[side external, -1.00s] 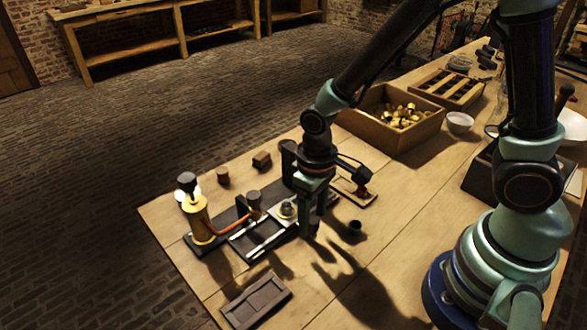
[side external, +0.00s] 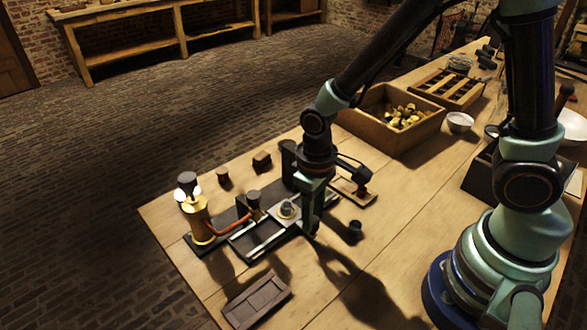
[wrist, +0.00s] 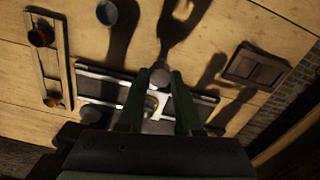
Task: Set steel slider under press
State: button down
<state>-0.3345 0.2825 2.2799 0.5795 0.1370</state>
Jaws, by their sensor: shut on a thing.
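The steel slider (side external: 286,211) is a pale plate with a round fitting on top, lying across the two rails of a dark track. In the wrist view, the slider (wrist: 161,112) lies between my fingers, with a round grey knob at its near end. My gripper (side external: 311,232) points down at the track's front edge, beside the slider. In the wrist view, my gripper (wrist: 158,80) has its fingers on either side of the knob and is shut on it. A dark upright (side external: 289,158), perhaps the press, stands behind the track, partly hidden by my arm.
A brass pump (side external: 199,221) with a copper pipe stands at the track's left end. A dark panelled tray (side external: 256,300) lies in front. A small dark cup (side external: 355,228) and a wooden strip (side external: 355,192) lie to the right. A box of brass parts (side external: 390,125) stands behind.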

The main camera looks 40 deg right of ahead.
dwell(0.8)
jog(key=d, duration=0.8)
jog(key=shift+w+d, duration=0.1)
jog(key=shift+d, duration=0.15)
jog(key=c, duration=0.6)
grip_release()
notch_tip(320, 180, up, 12)
jog(key=shift+r, duration=0.1)
jog(key=shift+r, duration=0.1)
